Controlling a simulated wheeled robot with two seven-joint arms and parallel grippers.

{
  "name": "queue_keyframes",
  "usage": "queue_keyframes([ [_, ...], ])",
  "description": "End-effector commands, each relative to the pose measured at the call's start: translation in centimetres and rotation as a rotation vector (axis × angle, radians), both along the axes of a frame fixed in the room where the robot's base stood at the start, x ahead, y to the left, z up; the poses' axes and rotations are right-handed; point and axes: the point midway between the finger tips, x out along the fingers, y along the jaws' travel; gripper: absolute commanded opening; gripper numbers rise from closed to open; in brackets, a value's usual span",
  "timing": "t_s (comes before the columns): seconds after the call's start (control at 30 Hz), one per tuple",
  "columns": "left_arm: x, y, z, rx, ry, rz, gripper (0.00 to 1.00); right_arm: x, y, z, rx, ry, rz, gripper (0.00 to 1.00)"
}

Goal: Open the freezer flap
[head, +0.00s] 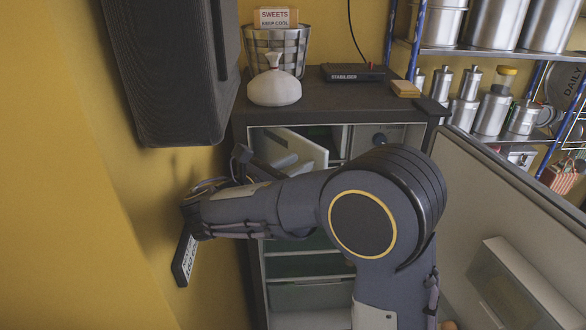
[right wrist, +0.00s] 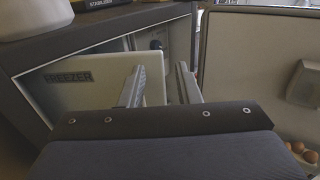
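The freezer flap (head: 306,150) is a pale panel in the upper left of the open fridge. It stands swung outward at an angle, with the compartment's inside showing to its right. In the right wrist view the flap (right wrist: 80,92) bears a FREEZER label. My right gripper (right wrist: 160,84) is open, its two fingers apart. The left finger overlaps the flap's face and the flap's free edge shows between the fingers. I cannot tell whether they touch. In the head view my right arm hides the lower flap and the hand partly. My left gripper is not in view.
The fridge door (head: 480,190) stands wide open at the right, with a bin and eggs. The fridge top (head: 330,98) carries a white bag, a basket and a stabilizer. A dark cabinet (head: 170,65) hangs at upper left, near the yellow wall. Shelves of canisters stand behind.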

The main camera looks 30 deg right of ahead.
Motion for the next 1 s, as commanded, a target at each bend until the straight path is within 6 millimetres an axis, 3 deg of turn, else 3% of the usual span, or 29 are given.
queue_keyframes([
  [0.1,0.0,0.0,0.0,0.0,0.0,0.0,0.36,-2.3,1.4,1.2,0.003,-0.003,0.004,0.3],
  [0.3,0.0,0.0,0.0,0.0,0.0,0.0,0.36,-4.9,2.9,2.5,0.001,-0.001,0.001,0.3],
  [0.77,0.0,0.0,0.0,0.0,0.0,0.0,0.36,-6.1,3.5,3.1,0.0,0.0,-0.002,0.3],
  [0.9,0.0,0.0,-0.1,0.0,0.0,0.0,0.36,-6.4,2.6,2.2,0.044,0.002,-0.014,0.12],
  [1.0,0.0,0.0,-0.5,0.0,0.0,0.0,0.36,-7.7,0.0,-0.6,0.196,-0.003,-0.053,0.0],
])
